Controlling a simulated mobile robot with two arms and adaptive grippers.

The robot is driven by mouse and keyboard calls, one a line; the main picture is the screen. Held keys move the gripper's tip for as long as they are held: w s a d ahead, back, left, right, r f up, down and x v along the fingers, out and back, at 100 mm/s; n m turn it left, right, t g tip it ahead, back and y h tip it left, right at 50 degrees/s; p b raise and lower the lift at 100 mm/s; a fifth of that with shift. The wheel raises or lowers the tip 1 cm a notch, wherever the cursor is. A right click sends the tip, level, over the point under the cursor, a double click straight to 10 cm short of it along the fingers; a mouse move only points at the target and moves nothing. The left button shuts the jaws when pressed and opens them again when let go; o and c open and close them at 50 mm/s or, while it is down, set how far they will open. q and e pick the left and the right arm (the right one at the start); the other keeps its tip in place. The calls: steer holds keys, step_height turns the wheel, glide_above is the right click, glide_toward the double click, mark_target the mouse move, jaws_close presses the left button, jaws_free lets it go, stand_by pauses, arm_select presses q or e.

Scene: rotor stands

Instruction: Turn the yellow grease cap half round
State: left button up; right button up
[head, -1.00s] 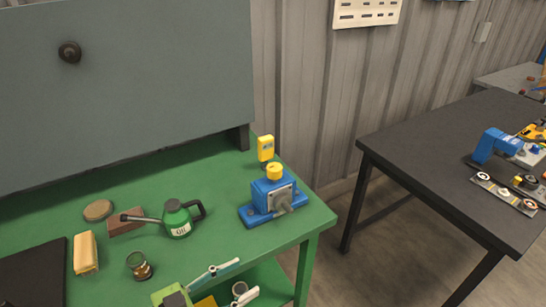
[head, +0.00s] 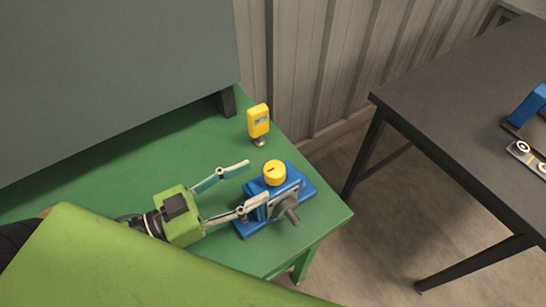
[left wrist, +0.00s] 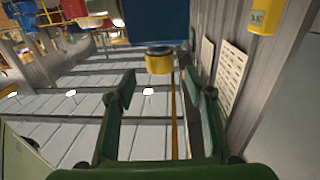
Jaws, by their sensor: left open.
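The yellow grease cap (head: 274,172) is a short round cap with a small dark mark on top. It sits on top of the blue bearing block (head: 300,188) near the right end of the green bench. My left gripper (head: 256,181) is open and empty, just left of the cap, its fingers pointing at it. In the left wrist view the cap (left wrist: 159,62) appears below the blue block (left wrist: 157,20), ahead of and between the open fingertips (left wrist: 160,80). The fingers look apart from the cap. My right gripper is not in view.
A yellow handheld instrument (head: 258,121) stands behind the block on the green bench (head: 150,165). A grey shaft (head: 290,212) sticks out from the block's front. A dark table (head: 470,110) stands to the right, across a floor gap. Free bench lies behind the gripper.

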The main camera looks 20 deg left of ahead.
mark_target(265, 175)
arm_select(q)
steer(key=p+x, duration=0.1)
steer(key=x, duration=0.2)
steer(key=shift+w+d+r, duration=0.1)
steer(key=shift+d+r, duration=0.1)
steer(key=x, duration=0.2)
steer(key=shift+w+d+f+p, duration=0.1)
steer(key=shift+w+p, duration=0.2)
steer(key=shift+p, duration=0.1)
steer(key=shift+w+d+f, duration=0.1)
steer(key=shift+w+d, duration=0.1)
steer(key=shift+d, duration=0.05)
steer(key=c, duration=1.1)
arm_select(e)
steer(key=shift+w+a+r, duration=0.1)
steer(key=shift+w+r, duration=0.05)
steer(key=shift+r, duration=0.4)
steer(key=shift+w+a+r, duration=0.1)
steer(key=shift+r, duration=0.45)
